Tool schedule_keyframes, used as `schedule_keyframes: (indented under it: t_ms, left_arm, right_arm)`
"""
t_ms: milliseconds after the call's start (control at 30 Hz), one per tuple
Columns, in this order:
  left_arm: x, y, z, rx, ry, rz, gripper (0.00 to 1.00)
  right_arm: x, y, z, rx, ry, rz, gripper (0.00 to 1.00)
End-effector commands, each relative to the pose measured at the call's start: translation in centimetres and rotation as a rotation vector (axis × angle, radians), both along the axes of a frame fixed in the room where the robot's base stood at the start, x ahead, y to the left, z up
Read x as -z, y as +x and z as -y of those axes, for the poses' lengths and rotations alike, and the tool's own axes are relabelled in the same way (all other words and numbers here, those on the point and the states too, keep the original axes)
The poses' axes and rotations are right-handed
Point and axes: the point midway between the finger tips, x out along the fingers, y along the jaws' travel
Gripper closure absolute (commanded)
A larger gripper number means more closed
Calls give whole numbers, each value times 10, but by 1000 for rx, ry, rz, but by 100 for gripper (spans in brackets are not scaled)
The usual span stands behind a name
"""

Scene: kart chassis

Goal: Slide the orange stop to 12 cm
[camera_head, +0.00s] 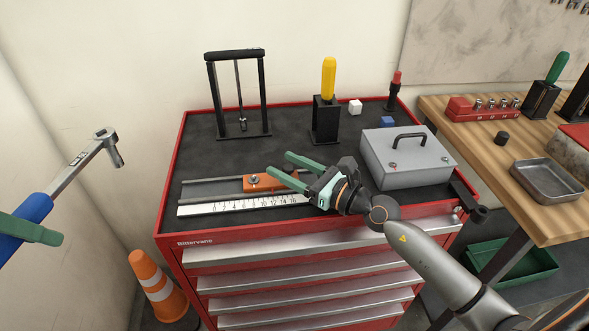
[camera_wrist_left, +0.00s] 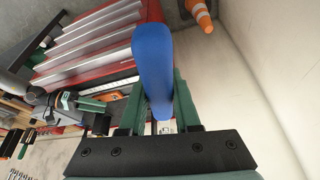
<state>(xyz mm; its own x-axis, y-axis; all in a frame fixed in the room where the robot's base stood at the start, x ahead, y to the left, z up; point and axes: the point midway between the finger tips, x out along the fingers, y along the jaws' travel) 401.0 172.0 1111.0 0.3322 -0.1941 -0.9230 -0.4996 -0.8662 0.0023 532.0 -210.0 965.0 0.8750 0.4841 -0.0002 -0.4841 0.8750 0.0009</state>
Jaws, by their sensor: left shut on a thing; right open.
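The orange stop (camera_head: 257,183) sits on a grey rail (camera_head: 205,189) behind a white ruler (camera_head: 232,206) marked 0 to 16. Its left edge lies roughly above the middle of the scale; the exact reading is unclear. My right gripper (camera_head: 278,163) is open, its green fingers pointing left; the nearer finger crosses over the stop's right part and hides some of it. Whether it touches the stop is unclear. My left gripper (camera_wrist_left: 155,88) is shut on the blue handle (camera_wrist_left: 153,65) of a wrench, held left of the cabinet. The wrench's metal head (camera_head: 106,140) points up right.
The red tool cabinet (camera_head: 170,160) also carries a black press frame (camera_head: 212,95), a yellow-handled tool (camera_head: 329,80) in a black holder and a grey metal box (camera_head: 410,165) right of my right gripper. A traffic cone (camera_head: 158,285) stands on the floor. A wooden bench (camera_head: 500,190) is at right.

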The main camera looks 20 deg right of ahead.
Motion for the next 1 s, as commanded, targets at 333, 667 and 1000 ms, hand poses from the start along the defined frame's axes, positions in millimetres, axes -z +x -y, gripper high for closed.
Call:
schedule_keyframes:
  t_ms: [333, 667, 1000]
  left_arm:
    - [10, 0, 0, 0, -2, 3, 100]
    - [30, 0, 0, 0, -2, 4, 100]
    - [43, 0, 0, 0, -2, 4, 100]
  right_arm:
    - [5, -36, 20, 1, -6, -4, 39]
    - [5, -79, 43, -2, -3, -4, 39]
    - [2, -103, 57, 0, -1, -2, 39]
